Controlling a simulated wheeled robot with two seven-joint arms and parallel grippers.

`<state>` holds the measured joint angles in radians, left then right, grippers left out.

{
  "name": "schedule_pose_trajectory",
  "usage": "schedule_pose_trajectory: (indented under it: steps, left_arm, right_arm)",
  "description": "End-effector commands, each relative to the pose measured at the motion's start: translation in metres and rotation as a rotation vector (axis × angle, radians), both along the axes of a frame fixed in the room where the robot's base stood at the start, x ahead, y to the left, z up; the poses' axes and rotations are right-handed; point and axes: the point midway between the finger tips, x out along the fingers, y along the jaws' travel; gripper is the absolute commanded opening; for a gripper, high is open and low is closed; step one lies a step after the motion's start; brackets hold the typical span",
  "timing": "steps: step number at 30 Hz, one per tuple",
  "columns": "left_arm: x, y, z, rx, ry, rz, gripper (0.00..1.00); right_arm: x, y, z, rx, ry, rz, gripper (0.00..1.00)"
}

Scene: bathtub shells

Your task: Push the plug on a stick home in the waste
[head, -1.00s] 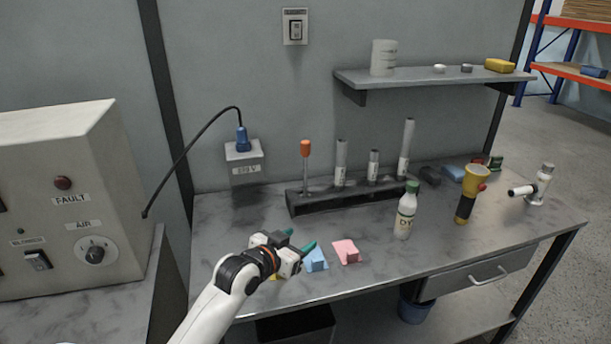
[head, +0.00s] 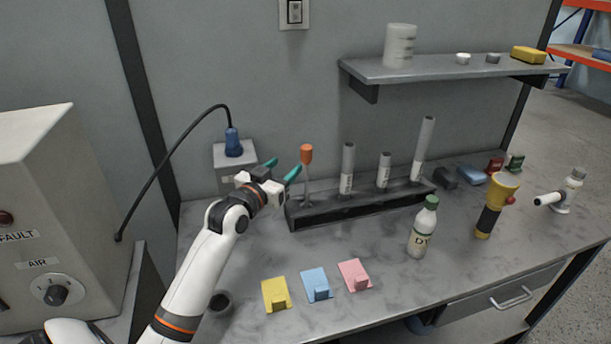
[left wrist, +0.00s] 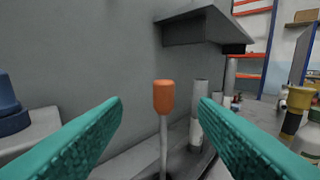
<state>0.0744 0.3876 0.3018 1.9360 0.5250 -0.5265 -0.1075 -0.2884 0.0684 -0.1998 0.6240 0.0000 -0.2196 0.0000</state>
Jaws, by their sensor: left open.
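The plug on a stick, with an orange knob (head: 306,154) on a thin pale stem, stands upright at the left end of a black rack (head: 350,212). My left gripper (head: 281,170) is open and empty, just left of the knob, with its teal fingers pointing toward it. In the left wrist view the orange knob (left wrist: 164,97) shows between the two spread fingers (left wrist: 164,118), beyond them and untouched. The stem's lower end is hidden in the rack. A dark round opening (head: 220,303), possibly the waste, lies on the bench beside my left forearm, partly hidden. My right gripper is out of view.
Several grey tubes (head: 347,170) stand in the rack. A blue plug and cable (head: 233,142) sit on a wall box left of my gripper. A shelf (head: 450,68) overhangs the back.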

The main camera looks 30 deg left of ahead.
Motion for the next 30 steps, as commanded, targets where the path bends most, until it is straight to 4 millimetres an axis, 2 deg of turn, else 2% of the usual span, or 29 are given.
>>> schedule_pose_trajectory:
  steps: [6,12,17,25,30]
  left_arm:
    - [0.038,0.003,0.003,-0.002,0.0,0.0,0.54]
    - [0.06,0.004,0.0,-0.001,0.001,0.0,0.54]
    - [0.07,0.005,0.0,-0.002,0.001,0.0,0.54]
    - [0.105,0.007,-0.003,-0.001,0.001,0.0,0.54]
    - [0.113,0.008,-0.005,0.0,0.001,0.0,0.54]
  right_arm:
    - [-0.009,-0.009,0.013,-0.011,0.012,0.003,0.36]
    - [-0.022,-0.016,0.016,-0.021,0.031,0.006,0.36]
    - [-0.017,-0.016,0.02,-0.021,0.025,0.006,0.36]
    - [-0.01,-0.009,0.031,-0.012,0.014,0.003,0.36]
    - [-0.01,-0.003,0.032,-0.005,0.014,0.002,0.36]
